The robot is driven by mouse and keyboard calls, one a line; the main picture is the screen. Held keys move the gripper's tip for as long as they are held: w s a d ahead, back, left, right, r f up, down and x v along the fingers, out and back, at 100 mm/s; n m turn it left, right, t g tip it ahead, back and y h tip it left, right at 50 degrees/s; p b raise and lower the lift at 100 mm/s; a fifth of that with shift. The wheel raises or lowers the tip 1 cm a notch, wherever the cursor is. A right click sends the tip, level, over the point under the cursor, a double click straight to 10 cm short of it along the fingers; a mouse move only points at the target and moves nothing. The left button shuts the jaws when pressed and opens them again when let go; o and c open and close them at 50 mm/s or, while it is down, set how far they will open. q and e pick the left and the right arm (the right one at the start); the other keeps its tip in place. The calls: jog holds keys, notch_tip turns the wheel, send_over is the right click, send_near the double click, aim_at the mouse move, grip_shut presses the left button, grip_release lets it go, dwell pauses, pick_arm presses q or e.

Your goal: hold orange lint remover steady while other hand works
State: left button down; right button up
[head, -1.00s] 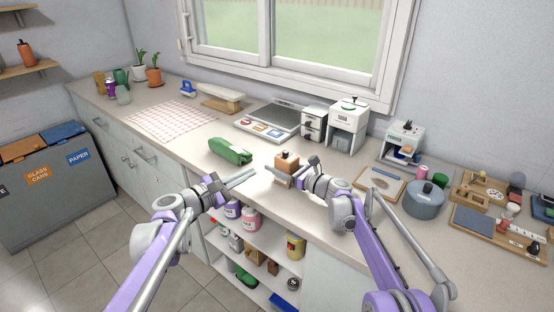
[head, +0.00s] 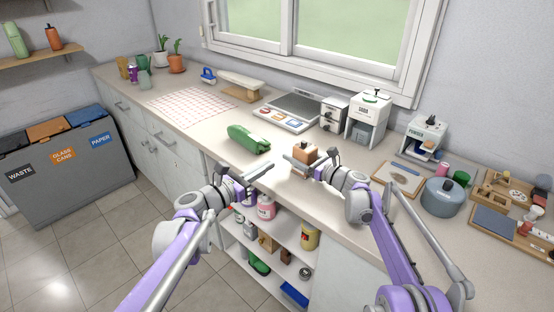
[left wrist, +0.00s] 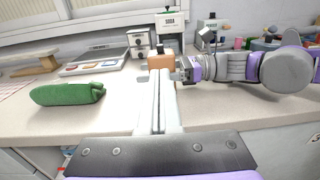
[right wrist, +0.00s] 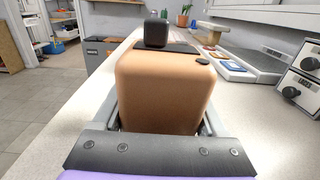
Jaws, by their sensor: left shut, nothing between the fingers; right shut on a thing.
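The orange lint remover (head: 303,153), a boxy body with a dark knob on top, stands upright near the counter's front edge. My right gripper (head: 305,160) is shut on it. In the right wrist view the lint remover (right wrist: 165,90) fills the space between the two fingers, which press on its sides. My left gripper (head: 262,171) is shut and empty, to the left of the lint remover at the counter edge. In the left wrist view the closed fingers (left wrist: 160,100) point toward the lint remover (left wrist: 161,62), and I cannot tell whether they touch it.
A green case (head: 248,138) lies on the counter to the left. A scale-like panel (head: 290,112) and white dispensers (head: 368,118) stand behind. A tray (head: 395,178) and blue-grey pot (head: 442,197) are at the right. Open shelves (head: 270,245) sit below the counter.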

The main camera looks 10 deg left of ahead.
aim_at(302, 144)
pick_arm(q)
jog(key=x, duration=1.2)
jog(key=shift+w+d, duration=0.3)
jog(key=shift+x, duration=1.15)
jog(key=shift+a, duration=0.1)
jog(key=v, duration=1.4)
